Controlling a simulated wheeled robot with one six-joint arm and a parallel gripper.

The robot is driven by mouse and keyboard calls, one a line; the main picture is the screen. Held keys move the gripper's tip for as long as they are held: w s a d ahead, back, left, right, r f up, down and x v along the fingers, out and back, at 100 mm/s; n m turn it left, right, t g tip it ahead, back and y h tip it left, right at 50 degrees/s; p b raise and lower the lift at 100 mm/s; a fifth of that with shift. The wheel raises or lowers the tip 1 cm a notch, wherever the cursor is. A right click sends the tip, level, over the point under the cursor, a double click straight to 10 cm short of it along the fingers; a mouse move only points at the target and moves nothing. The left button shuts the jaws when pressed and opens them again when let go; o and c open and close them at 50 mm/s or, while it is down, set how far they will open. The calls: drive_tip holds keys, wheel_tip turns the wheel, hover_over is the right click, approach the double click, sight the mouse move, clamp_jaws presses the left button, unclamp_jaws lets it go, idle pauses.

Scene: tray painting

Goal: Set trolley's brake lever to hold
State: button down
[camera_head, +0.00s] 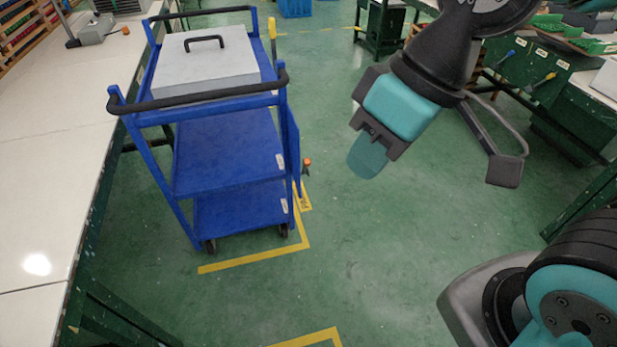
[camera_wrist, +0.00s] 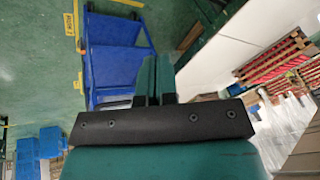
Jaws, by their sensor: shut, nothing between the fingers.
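The blue trolley (camera_head: 232,156) stands at left in the head view, with black handle bars and a grey lidded box (camera_head: 205,65) on its top. A small orange-tipped part (camera_head: 307,162), apparently the brake lever, sticks out low on its right side; its setting is too small to read. My gripper (camera_head: 367,160) is shut and empty, in the air to the right of the trolley and apart from it.
A long pale bench (camera_head: 50,160) runs along the trolley's left. Yellow floor tape (camera_head: 255,257) marks a corner by its wheels. Green benches with trays stand at right. The green floor (camera_head: 350,255) between is clear. Blue crates (camera_wrist: 40,145) show in the wrist view.

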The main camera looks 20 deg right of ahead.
drive_tip(key=w+d+f+t+b, duration=0.1)
drive_tip(key=w+f+t+b, duration=0.2)
drive_tip(key=w+f+b, duration=0.5)
drive_tip(key=w+d+f+t+b, duration=0.1)
drive_tip(key=w+f+t+b, duration=0.4)
drive_tip(key=f+b, duration=0.55)
drive_tip(key=n+t+h+b, duration=0.3)
drive_tip(key=n+t+b, duration=0.65)
drive_tip(key=b, duration=2.45)
approach(305, 166)
drive_tip(key=s+d+f+m+t, duration=0.1)
drive_tip(key=s+d+f+m, duration=0.1)
drive_tip(key=d, duration=0.2)
wheel_tip(305, 166, down, 9)
drive_tip(key=n+t+y+b, duration=0.4)
drive_tip(key=n+b, duration=0.3)
drive_tip(key=b, duration=0.5)
drive_tip(key=shift+a+r, duration=0.2)
drive_tip(key=shift+a, duration=0.15)
drive_tip(key=shift+w+r, duration=0.1)
drive_tip(key=shift+w, duration=0.05)
drive_tip(key=p+x, duration=1.4)
drive_tip(key=shift+p, duration=0.35)
